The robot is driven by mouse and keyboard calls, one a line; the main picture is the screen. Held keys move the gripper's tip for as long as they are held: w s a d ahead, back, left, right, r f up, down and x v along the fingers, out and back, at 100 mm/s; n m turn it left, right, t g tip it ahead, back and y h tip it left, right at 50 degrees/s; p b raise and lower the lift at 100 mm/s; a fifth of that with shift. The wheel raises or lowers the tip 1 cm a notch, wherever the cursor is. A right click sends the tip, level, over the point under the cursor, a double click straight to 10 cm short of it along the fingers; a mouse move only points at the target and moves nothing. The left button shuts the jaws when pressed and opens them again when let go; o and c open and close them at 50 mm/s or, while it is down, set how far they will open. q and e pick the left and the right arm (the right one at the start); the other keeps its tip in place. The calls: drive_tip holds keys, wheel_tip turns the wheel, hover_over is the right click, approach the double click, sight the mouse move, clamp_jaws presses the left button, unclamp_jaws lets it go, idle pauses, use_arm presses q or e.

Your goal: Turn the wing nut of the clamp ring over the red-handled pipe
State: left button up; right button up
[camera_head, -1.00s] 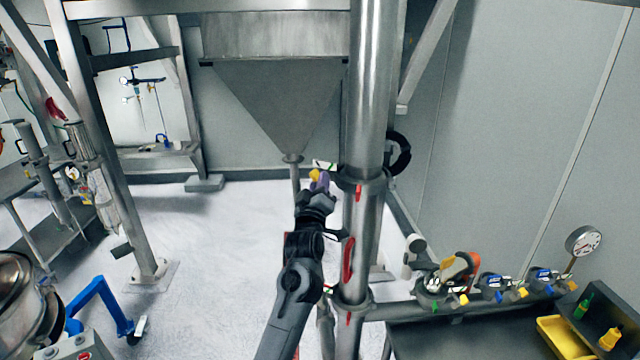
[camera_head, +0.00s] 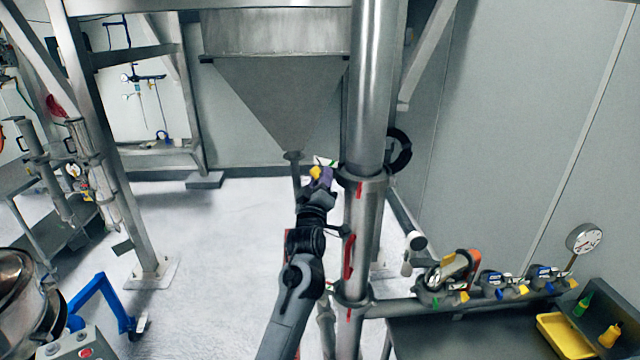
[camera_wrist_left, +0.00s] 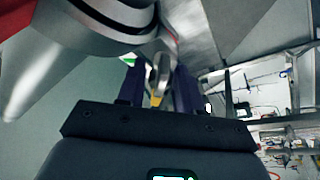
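The clamp ring (camera_head: 366,181) sits around the vertical steel pipe, above the section with the red handle (camera_head: 348,257). My left gripper (camera_head: 321,174) is at the left side of this ring, with a yellow bit and purple fingers showing. In the left wrist view my left gripper (camera_wrist_left: 158,88) has its two fingers apart, with a small metal piece, seemingly the wing nut (camera_wrist_left: 161,70), between them. I see a gap between this piece and the right finger; contact on the left is unclear. The underside of the ring or pipe (camera_wrist_left: 125,18) fills the upper left. My right gripper is not in view.
A steel hopper (camera_head: 280,95) hangs behind and left of the gripper. A lower clamp (camera_head: 352,303) joins the pipe to a horizontal line with valves (camera_head: 446,284) at the right. A yellow bin (camera_head: 562,338) stands at the lower right. The white floor at left is mostly free.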

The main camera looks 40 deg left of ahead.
use_arm(q)
drive_tip(key=shift+s+d+f, duration=0.25)
drive_tip(key=shift+s, duration=0.15)
drive_tip(key=b+v, duration=0.3)
drive_tip(key=v, duration=0.6)
drive_tip(key=shift+s+d, duration=0.15)
drive_tip(key=shift+s, duration=0.25)
drive_tip(key=s+d+f+m+g+h+p, duration=0.25)
drive_tip(key=s+f+p, duration=0.2)
drive_tip(key=f, duration=0.45)
drive_tip(key=s+d+f+m+g+h+p, duration=0.1)
drive_tip(key=s+d+f+m+h+p, duration=0.25)
drive_tip(key=s+f, duration=0.45)
drive_tip(key=s+d+f+m+g+h+p, duration=0.1)
drive_tip(key=s+d+f+m+g, duration=0.2)
drive_tip(key=s, duration=0.4)
drive_tip(key=s+d+f+m+g+h+p, duration=0.1)
drive_tip(key=s+d+f+m+g, duration=0.2)
drive_tip(key=s, duration=0.5)
drive_tip(key=s+d+f+m+g+h+p, duration=0.1)
drive_tip(key=s+d+f+m+g+h, duration=0.1)
drive_tip(key=s, duration=0.5)
drive_tip(key=d+f+m+g, duration=0.1)
drive_tip(key=d+m+g, duration=0.1)
drive_tip(key=d+g, duration=0.1)
drive_tip(key=shift+s+d+f+m+g, duration=0.15)
drive_tip(key=shift+s+d+m+g, duration=0.2)
drive_tip(key=shift+m, duration=0.05)
